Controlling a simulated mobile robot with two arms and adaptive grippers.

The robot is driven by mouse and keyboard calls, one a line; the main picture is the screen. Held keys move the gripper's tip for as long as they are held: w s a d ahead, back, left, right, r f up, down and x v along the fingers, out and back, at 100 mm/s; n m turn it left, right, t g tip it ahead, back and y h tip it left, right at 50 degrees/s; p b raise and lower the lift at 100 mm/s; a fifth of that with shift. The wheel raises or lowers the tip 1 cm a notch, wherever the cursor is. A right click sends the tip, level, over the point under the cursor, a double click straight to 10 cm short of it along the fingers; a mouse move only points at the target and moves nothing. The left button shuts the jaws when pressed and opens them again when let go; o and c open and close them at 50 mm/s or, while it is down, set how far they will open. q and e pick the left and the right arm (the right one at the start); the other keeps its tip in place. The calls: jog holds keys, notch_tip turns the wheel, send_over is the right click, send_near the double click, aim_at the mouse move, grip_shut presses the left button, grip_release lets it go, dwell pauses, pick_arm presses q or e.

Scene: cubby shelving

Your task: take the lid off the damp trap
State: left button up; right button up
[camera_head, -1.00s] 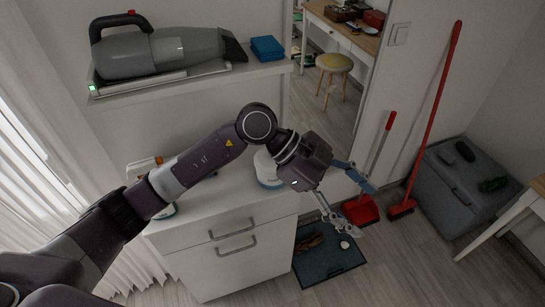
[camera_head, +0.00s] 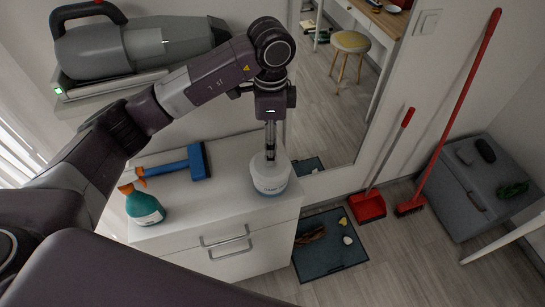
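The damp trap (camera_head: 270,182) is a round white tub with a blue label band. It stands at the right end of the white cabinet top, and its white top faces up. My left gripper (camera_head: 270,154) points straight down over the middle of the damp trap, with its fingertips at or just above the top. I see the fingers nearly edge-on, so I cannot tell whether they are open, shut or gripping the lid. The middle of the lid is partly hidden behind the fingers. My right gripper is not in view.
A green spray bottle (camera_head: 144,207) and a blue-headed squeegee (camera_head: 197,162) are on the cabinet top (camera_head: 215,196) left of the damp trap. A handheld vacuum (camera_head: 140,45) lies on the wall shelf above. A mirror (camera_head: 335,110) and red dustpan (camera_head: 368,207) are to the right.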

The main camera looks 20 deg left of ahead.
aim_at(262, 174)
pick_arm(q)
notch_tip(262, 174, down, 3)
jog(key=shift+s+a+r+p, duration=0.1)
jog(key=shift+s+p, duration=0.05)
jog(key=shift+p, duration=0.65)
notch_tip(262, 174, down, 4)
jog(key=shift+f+p, duration=0.1)
jog(key=shift+p, duration=0.6)
jog(key=shift+c, duration=0.5)
jog(key=c, duration=0.7)
grip_shut()
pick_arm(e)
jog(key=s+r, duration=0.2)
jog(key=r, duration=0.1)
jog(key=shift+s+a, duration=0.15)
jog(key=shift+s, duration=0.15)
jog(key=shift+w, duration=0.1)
